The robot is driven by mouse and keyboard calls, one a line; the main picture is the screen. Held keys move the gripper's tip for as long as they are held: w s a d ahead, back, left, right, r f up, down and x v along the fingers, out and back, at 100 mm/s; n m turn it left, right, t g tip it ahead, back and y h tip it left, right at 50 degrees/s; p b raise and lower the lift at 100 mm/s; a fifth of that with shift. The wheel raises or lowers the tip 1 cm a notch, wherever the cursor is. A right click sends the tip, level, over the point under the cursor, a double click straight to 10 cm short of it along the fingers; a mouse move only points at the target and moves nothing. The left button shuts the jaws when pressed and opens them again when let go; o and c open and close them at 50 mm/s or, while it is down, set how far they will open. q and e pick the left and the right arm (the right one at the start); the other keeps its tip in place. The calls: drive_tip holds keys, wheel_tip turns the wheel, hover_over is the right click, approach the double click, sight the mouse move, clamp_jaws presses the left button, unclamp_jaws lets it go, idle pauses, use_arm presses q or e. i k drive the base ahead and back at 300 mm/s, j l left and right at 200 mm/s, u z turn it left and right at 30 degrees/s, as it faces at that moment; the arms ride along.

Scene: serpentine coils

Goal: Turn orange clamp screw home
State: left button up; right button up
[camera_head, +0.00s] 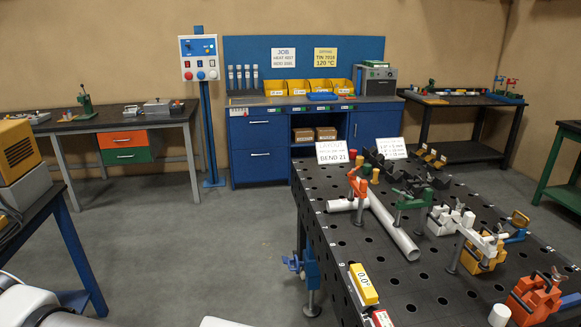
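On the black perforated table (403,289), an orange clamp (357,186) stands upright at the far left over a white pipe (395,226). Its screw is too small to read. Another orange clamp-like device (534,298) with a grey screw handle on top sits at the lower right corner of the view. A green clamp (411,200) stands just right of the pipe. Neither of my grippers is in view. White rounded parts at the lower left edge appear to be mine.
A yellow block vise (481,258), a grey-white clamp (450,220) and a yellow level (363,284) are on the same table. Signs (332,152) stand at its far edge. A blue bench (258,135) stands behind. The floor between the tables is clear.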

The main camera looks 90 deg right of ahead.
sight(352, 172)
drive_tip(key=i+l+z, duration=0.2)
drive_tip(key=z, duration=0.25)
drive_tip(key=i+l+z, duration=0.1)
drive_tip(key=i+z, duration=0.6)
drive_tip(key=z, duration=0.25)
drive_tip(key=i+j+z, duration=0.15)
drive_tip(key=i+z, duration=0.15)
drive_tip(key=z, duration=0.2)
drive_tip(key=i+j+z, duration=0.25)
drive_tip(key=z, duration=0.2)
